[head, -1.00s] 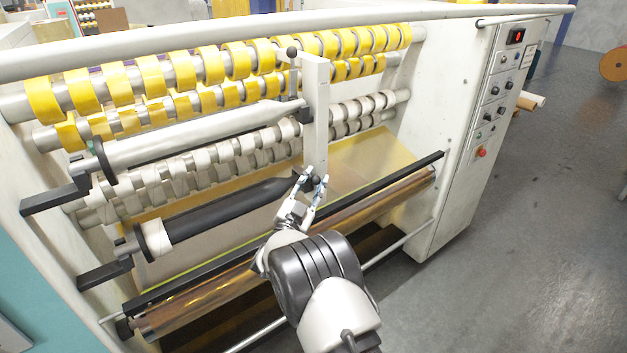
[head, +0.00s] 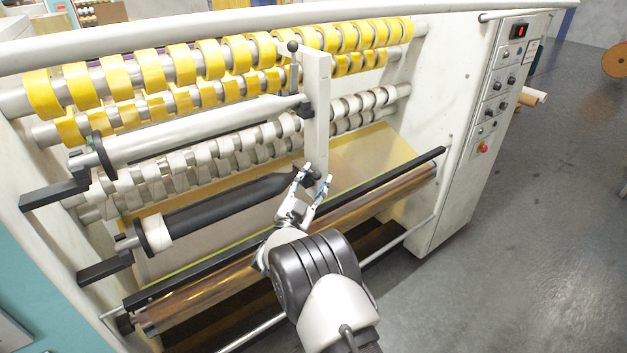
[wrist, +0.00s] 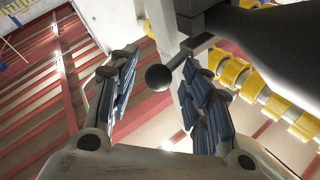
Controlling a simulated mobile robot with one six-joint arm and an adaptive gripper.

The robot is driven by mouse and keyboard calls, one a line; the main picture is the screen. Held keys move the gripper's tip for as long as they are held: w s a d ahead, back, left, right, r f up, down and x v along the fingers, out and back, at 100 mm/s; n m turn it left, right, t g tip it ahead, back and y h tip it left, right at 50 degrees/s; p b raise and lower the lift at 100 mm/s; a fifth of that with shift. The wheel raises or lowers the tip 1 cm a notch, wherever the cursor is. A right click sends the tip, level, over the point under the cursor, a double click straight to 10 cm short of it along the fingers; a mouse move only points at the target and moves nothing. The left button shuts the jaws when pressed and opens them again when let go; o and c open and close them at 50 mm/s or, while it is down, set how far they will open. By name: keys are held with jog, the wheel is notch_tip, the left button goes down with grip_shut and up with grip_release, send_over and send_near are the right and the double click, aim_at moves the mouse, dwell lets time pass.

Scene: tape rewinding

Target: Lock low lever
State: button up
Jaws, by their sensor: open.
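The low lever is a short dark rod with a round black knob (wrist: 158,77), joined to a black block in the wrist view. In the head view the dark low lever (head: 316,174) shows small at the lower end of the white upright post (head: 316,115), beside the right end of the black roller (head: 235,204). My gripper (head: 315,177) is open around the knob. In the wrist view my gripper (wrist: 158,62) has its fingers on either side of the knob, with visible gaps. The upper lever (head: 293,60) stands upright with its ball on top.
Rows of yellow tape rolls (head: 210,60) and pale rolls (head: 160,172) lie behind the post. A black bar (head: 395,175) and a brown film roll (head: 215,300) run below my gripper. The control panel (head: 500,90) is on the right.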

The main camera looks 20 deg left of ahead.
jog(key=shift+s+a+f, duration=0.1)
jog(key=shift+a+f, duration=0.05)
jog(key=shift+f, duration=0.35)
jog(key=v, duration=1.1)
jog(key=shift+s+r, duration=0.3)
jog(key=shift+s, duration=0.05)
